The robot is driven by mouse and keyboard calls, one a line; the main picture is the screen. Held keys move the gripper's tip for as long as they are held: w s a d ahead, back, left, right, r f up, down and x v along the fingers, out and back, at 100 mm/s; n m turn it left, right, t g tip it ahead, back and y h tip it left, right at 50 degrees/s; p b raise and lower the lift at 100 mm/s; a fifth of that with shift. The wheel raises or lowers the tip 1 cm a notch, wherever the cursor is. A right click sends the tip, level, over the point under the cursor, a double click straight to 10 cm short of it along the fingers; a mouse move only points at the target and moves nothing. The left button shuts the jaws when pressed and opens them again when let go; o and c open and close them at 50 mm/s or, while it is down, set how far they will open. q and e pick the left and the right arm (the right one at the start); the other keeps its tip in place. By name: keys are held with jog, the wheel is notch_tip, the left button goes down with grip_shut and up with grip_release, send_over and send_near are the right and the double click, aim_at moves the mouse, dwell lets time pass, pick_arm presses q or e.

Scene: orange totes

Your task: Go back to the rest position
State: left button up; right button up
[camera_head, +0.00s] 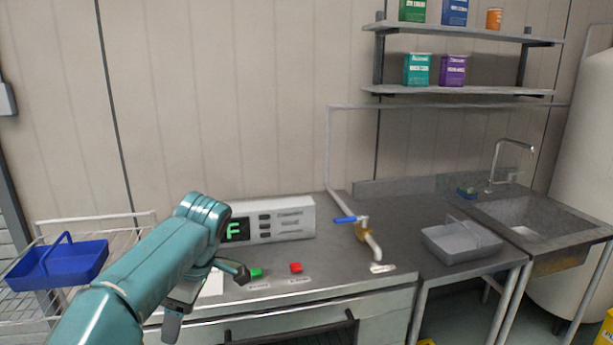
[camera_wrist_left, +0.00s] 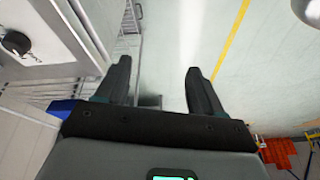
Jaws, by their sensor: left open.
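My left arm comes in from the lower left in the head view, teal in colour. Its left gripper (camera_head: 206,298) is over the front of the steel counter, left of the green button (camera_head: 255,272). In the left wrist view the left gripper (camera_wrist_left: 158,68) has its two dark fingers spread apart, with nothing between them. Beyond the fingers I see pale floor with a yellow line (camera_wrist_left: 232,38). My right gripper is not in view.
A control box (camera_head: 270,220) showing a green "F" stands behind the arm. A red button (camera_head: 295,267), a blue-handled tap (camera_head: 360,226) and a grey basket (camera_head: 460,241) are to the right. A blue basket (camera_head: 62,264) sits on a wire rack at left.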

pick_arm(q)
jog(key=s+d+f+m+h, duration=0.1)
jog(key=d+f+m, duration=0.15)
jog(key=f, duration=0.65)
jog(key=s+d+f+m+h, duration=0.15)
jog(key=f+m, duration=0.25)
jog(key=f, duration=0.5)
jog(key=d+f+m+h, duration=0.2)
jog(key=d+f+m, duration=0.1)
jog(key=f, duration=0.5)
jog(key=s+d+f+m+h, duration=0.1)
jog(key=s+f+m, duration=0.1)
jog(key=s+f, duration=0.2)
jog(key=s+d+f+m+h, duration=0.1)
jog(key=s+f, duration=0.4)
jog(key=s, duration=0.6)
jog(key=s+d+f+m+t+h, duration=0.1)
jog(key=s+f+m, duration=0.2)
jog(key=s+f, duration=0.2)
jog(key=s, duration=0.2)
jog(key=shift+s+d, duration=0.35)
jog(key=shift+s, duration=0.05)
jog(key=shift+h, duration=0.25)
